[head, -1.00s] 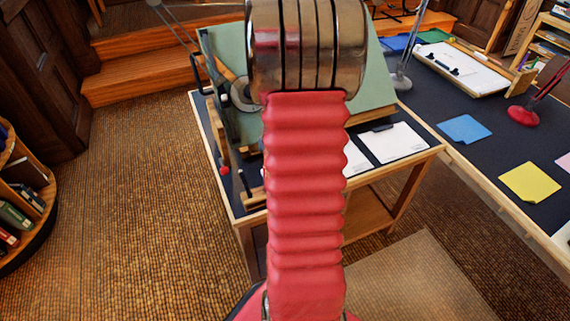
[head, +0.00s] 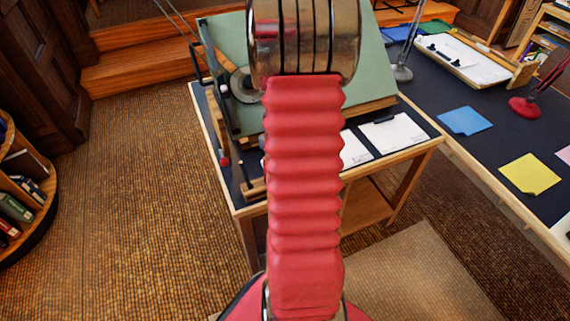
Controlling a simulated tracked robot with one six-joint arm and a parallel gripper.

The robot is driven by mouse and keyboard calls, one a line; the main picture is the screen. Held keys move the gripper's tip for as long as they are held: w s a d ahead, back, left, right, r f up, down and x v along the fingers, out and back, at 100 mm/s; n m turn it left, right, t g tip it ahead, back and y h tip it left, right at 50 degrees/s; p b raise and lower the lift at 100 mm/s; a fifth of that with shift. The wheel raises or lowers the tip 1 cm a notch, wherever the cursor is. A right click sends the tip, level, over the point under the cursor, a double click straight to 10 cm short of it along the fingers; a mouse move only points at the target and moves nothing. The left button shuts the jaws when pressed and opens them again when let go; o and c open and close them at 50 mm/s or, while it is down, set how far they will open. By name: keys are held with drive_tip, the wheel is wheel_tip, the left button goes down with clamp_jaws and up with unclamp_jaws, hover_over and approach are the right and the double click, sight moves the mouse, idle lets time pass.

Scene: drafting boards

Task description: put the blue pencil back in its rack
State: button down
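I cannot make out the blue pencil or its rack in the head view. My own red ribbed arm with its metal joint fills the middle of the picture and hides part of the desk behind it. My gripper is not in view. A green drafting board (head: 375,75) stands tilted on the small desk (head: 392,161), partly behind my arm.
White sheets (head: 394,134) lie on the small desk's dark top. A long dark table (head: 440,111) at the right holds a blue sheet (head: 465,121), a yellow sheet (head: 530,173) and a red lamp base (head: 525,107). A round bookshelf (head: 28,205) stands at left. Carpet (head: 150,190) is clear.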

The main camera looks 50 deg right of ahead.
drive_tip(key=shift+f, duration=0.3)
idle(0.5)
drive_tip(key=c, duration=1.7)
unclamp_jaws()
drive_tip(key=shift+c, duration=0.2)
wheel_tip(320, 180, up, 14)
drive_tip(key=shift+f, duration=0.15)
